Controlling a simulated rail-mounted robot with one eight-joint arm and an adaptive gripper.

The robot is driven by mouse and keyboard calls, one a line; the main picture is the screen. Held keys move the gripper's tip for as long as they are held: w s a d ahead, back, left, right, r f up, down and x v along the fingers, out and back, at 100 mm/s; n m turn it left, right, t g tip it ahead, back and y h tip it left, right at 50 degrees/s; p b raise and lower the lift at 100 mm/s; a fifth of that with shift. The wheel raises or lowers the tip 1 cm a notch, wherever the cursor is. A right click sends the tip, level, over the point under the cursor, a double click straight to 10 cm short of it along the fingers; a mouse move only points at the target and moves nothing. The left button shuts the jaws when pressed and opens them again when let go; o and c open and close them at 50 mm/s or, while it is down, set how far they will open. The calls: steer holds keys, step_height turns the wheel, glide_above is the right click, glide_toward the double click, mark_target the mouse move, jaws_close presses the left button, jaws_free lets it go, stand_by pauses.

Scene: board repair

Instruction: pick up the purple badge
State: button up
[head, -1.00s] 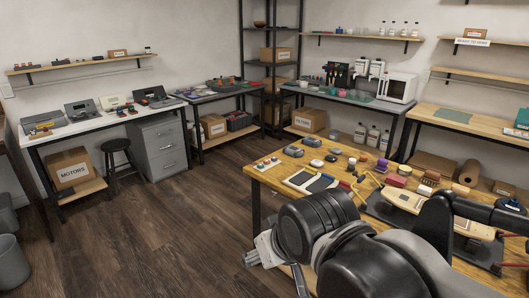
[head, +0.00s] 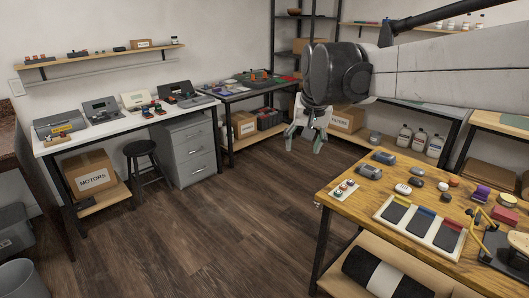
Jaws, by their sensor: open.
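A small purple object (head: 482,193) lies on the wooden workbench (head: 345,212) at the right of the head view. It is too small to tell for sure whether it is the purple badge, and I see no other clear purple item. My gripper (head: 304,143) is open and empty, pointing down in the upper middle of the picture. It hangs in the air to the left of the workbench, well apart from the purple object. My arm reaches in from the upper right and hides part of the back tables.
Around the purple object are a red block (head: 504,216), a tray with dark panels (head: 420,222), grey parts (head: 368,171) and several small pieces. A white bench (head: 75,143), a stool (head: 141,152) and a drawer cabinet (head: 190,152) stand left. The floor between is clear.

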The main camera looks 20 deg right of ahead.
steer(key=w+d+m+g, duration=0.1)
steer(key=w+d+m, duration=0.1)
steer(key=w+d, duration=0.7)
steer(key=m+g+y+p, duration=0.1)
steer(key=m+g+p, duration=0.15)
steer(key=m, duration=0.35)
glide_above(351, 181)
step_height(351, 181, down, 20)
steer(key=shift+g, duration=0.45)
steer(key=f, duration=0.3)
steer(key=f+b, duration=0.1)
steer(key=f, duration=0.2)
steer(key=d+f, duration=0.1)
steer(key=f, duration=0.1)
steer(key=shift+w+f, duration=0.35)
steer(key=shift+f, duration=0.05)
steer(key=shift+s+a+f+b, duration=0.1)
steer(key=shift+a+f+b, duration=0.05)
steer(key=shift+f, duration=0.75)
steer(key=shift+s+a+f+b, duration=0.1)
steer(key=shift+f+b, duration=0.05)
steer(key=shift+f, duration=0.75)
steer(key=shift+s+a+f+b, duration=0.1)
steer(key=shift+a+f+b, duration=0.05)
steer(key=shift+f, duration=0.75)
steer(key=c, duration=0.8)
